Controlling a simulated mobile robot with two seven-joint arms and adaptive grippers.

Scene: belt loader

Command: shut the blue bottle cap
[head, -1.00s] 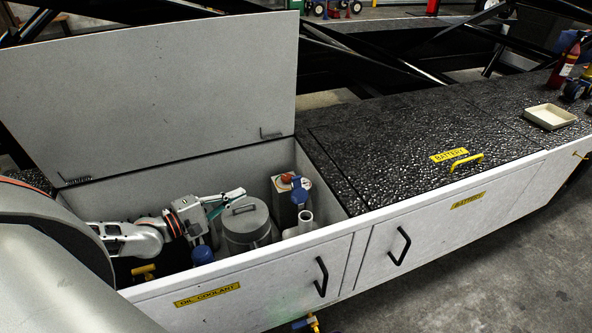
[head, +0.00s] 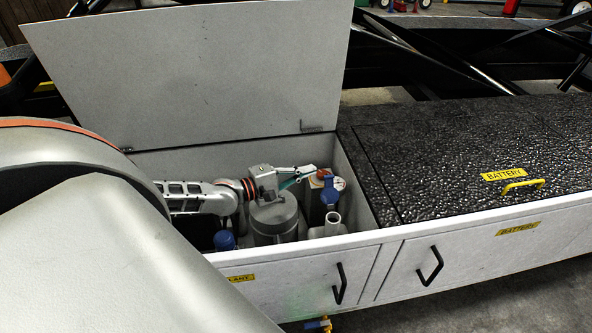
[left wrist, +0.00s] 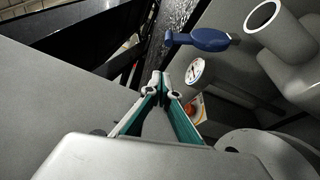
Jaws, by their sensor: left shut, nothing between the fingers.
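A blue cap (head: 331,191) stands raised above the open neck of a pale bottle (head: 333,224) in the open compartment. In the left wrist view the blue cap (left wrist: 210,39) is a flat disc on a short arm, apart from the open round neck (left wrist: 264,16). My right gripper is not in view.
A lidded grey canister (head: 273,217) stands under my left arm. A second blue cap (head: 225,240) sits low at its left. The raised lid (head: 200,75) stands behind, and the compartment's front wall (head: 290,258) bounds the front.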

